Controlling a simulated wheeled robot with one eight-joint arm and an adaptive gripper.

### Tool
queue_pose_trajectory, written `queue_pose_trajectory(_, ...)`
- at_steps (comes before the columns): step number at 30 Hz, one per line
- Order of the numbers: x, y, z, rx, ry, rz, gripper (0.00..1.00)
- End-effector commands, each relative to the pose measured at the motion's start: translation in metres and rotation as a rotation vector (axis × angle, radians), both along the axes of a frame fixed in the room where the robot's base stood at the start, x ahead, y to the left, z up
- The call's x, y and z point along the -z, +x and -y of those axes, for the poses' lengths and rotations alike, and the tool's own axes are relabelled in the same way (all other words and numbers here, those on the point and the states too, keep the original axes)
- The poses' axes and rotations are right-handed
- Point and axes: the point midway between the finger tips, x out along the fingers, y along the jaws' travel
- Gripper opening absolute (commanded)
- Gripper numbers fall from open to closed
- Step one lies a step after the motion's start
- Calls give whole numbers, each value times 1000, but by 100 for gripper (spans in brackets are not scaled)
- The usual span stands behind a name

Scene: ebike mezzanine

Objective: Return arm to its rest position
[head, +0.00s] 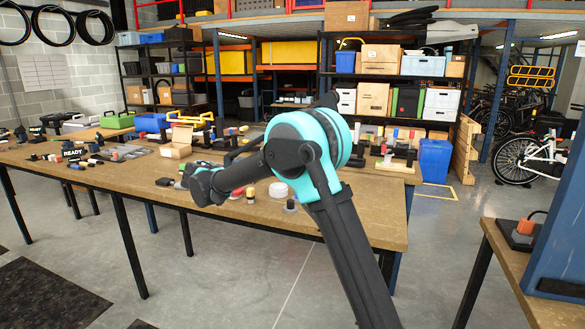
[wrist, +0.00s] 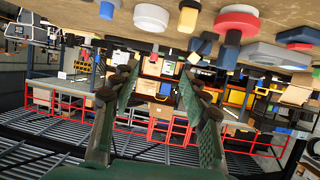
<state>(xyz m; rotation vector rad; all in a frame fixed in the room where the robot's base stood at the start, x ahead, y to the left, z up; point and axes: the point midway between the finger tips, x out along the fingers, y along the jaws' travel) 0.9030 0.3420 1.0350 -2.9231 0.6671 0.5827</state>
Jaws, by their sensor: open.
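My arm, black with teal joints (head: 300,150), rises from the lower right of the head view and bends over the near wooden workbench (head: 310,225). Its dark far end is at the bench's middle, and the gripper's fingers cannot be made out there. In the wrist view my gripper (wrist: 158,88) has its two greenish fingers spread apart with nothing between them. That view is upside down, with the bench top along its upper edge.
Small parts, including a white disc (head: 278,190), lie on the bench near my arm; a cardboard box (head: 177,146) stands further back. A blue bin (head: 434,160) stands beyond the bench's right end. Another bench (head: 505,262) is at the right. Open floor lies between the benches.

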Motion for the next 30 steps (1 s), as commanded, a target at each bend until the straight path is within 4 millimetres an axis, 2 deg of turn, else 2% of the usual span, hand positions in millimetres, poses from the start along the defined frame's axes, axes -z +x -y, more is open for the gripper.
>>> queue_pose_trajectory(2, 0, 0, 0, 0, 0, 0, 45)
queue_pose_trajectory(8, 4, -3, 28, 8, -10, -47, 45)
queue_pose_trajectory(11, 7, -6, 43, 11, -16, -76, 45)
queue_pose_trajectory(16, 14, -15, 80, 15, -27, -142, 45)
queue_pose_trajectory(23, 31, -40, 151, 14, -39, -275, 45)
queue_pose_trajectory(26, 42, -62, 193, 4, -40, -356, 45)
queue_pose_trajectory(30, 66, -112, 260, -27, -25, -491, 45)
